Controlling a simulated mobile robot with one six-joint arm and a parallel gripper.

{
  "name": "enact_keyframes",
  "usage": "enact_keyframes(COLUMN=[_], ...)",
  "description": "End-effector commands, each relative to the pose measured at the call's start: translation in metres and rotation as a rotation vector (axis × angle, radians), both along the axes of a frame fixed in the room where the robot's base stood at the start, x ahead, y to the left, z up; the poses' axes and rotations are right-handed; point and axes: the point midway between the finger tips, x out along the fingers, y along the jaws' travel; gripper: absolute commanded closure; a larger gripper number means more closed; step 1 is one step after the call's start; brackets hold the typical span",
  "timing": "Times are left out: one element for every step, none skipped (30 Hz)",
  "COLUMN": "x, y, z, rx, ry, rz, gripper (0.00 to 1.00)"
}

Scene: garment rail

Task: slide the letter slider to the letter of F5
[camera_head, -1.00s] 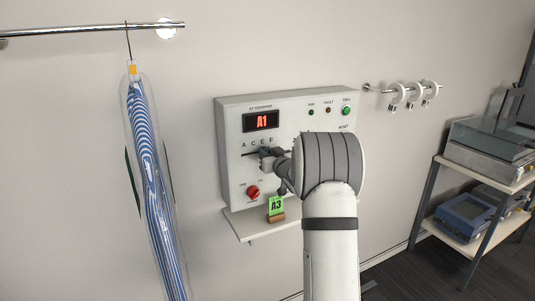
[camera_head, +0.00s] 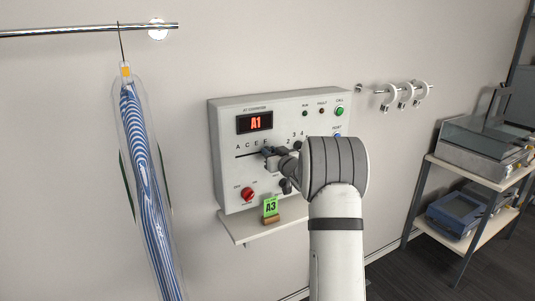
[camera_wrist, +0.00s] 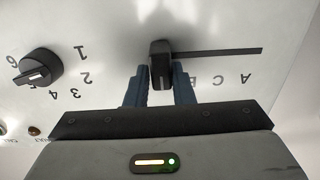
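The white control panel (camera_head: 226,170) is on the wall. Its red display (camera_head: 255,122) reads A1. A row of letters A, C, E, F runs above a dark horizontal slot (camera_head: 243,156). The letter slider (camera_wrist: 160,62) is a dark knob at the left end of the slot in the upside-down wrist view, past E, on the F side. My gripper (camera_head: 267,153) is at the slot just below F in the head view. In the wrist view its blue fingers (camera_wrist: 160,84) stand close on both sides of the slider and appear shut on it. The F there is hidden.
A black number dial (camera_wrist: 38,68) sits beside the slot. A red knob (camera_head: 247,194) is low on the panel. A green A3 tag (camera_head: 270,207) stands on the small shelf (camera_head: 245,234). A bagged striped garment (camera_head: 147,185) hangs left; a shelf rack (camera_head: 465,245) stands right.

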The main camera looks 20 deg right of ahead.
Motion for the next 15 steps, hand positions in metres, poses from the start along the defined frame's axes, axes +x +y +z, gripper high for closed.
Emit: enact_keyframes(x=[-0.0004, -0.0002, 0.0001, 0.0003, 0.0004, 0.0007, 0.0008, 0.001, 0.0013, 0.0014, 0.0014, 0.0016, 0.0016, 0.0012, 0.0001], y=[-0.0042, -0.0035, -0.0025, -0.0018, -0.0011, 0.0, 0.0008, 0.0016, 0.0025, 0.0032, 0.0037, 0.0043, 0.0046, 0.0047, 0.0044], z=[0.003, 0.003, 0.0029, 0.0028, 0.0027, 0.0025, 0.0023, 0.0022, 0.002, 0.0019, 0.0017, 0.0016, 0.0014, 0.0013, 0.0011], rx=[0.0, 0.0, 0.0, 0.0, 0.0, 0.001, 0.001, 0.001, 0.001, 0.001, 0.001, 0.001, 0.001, 0.001, 0.0], ry=[-0.004, -0.004, -0.004, -0.004, -0.004, -0.004, -0.003, -0.003, -0.003, -0.003, -0.003, -0.002, -0.002, -0.002, -0.002], rz=[-0.008, -0.007, -0.005, -0.004, -0.003, -0.002, -0.001, 0.001, 0.002, 0.003, 0.004, 0.005, 0.005, 0.006, 0.006], gripper=[0.77, 0.75, 0.71, 0.69, 0.66, 0.63, 0.61, 0.6, 0.6, 0.6, 0.6, 0.6, 0.6, 0.6, 0.6])
